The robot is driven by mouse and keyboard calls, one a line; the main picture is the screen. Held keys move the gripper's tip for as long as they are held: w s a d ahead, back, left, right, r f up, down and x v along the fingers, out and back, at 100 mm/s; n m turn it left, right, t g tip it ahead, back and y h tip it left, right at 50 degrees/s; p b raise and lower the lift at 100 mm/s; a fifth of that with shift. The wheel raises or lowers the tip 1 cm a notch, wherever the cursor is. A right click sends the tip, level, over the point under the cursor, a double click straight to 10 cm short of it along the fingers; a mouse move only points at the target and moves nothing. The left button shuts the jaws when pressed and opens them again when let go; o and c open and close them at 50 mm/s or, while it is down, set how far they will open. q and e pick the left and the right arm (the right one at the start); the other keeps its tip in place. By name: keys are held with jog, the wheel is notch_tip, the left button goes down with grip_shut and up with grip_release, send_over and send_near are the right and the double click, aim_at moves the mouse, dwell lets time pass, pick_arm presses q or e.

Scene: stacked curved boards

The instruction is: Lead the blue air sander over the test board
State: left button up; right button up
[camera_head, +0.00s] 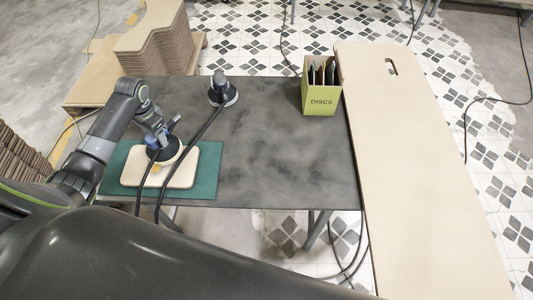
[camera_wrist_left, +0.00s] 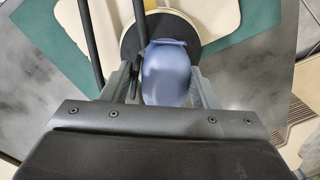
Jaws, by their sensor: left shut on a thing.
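The blue air sander (camera_head: 163,148) has a blue body and a dark round head with a pale pad edge. It is over the test board (camera_head: 183,176), a pale rounded board lying on a green mat (camera_head: 208,164). I cannot tell whether the pad touches the board. My left gripper (camera_head: 160,131) is shut on the sander's body from above. In the left wrist view the blue body (camera_wrist_left: 166,75) sits between the fingers, with the round head below and dark hose beside it. The head hides part of the board. My right gripper is not in view.
A second, grey sander (camera_head: 221,92) stands on the dark table (camera_head: 270,150), its hose running toward the front edge. A green box labelled DISCS (camera_head: 320,100) stands at the back right. A long pale board (camera_head: 415,170) lies along the right. The table's middle is clear.

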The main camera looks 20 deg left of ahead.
pick_arm(q)
jog(key=shift+w+r, duration=0.1)
jog(key=shift+r, duration=0.15)
notch_tip(320, 180, up, 2)
jog(key=shift+r+p, duration=0.15)
jog(key=shift+p, duration=0.95)
jog(key=shift+r, duration=1.85)
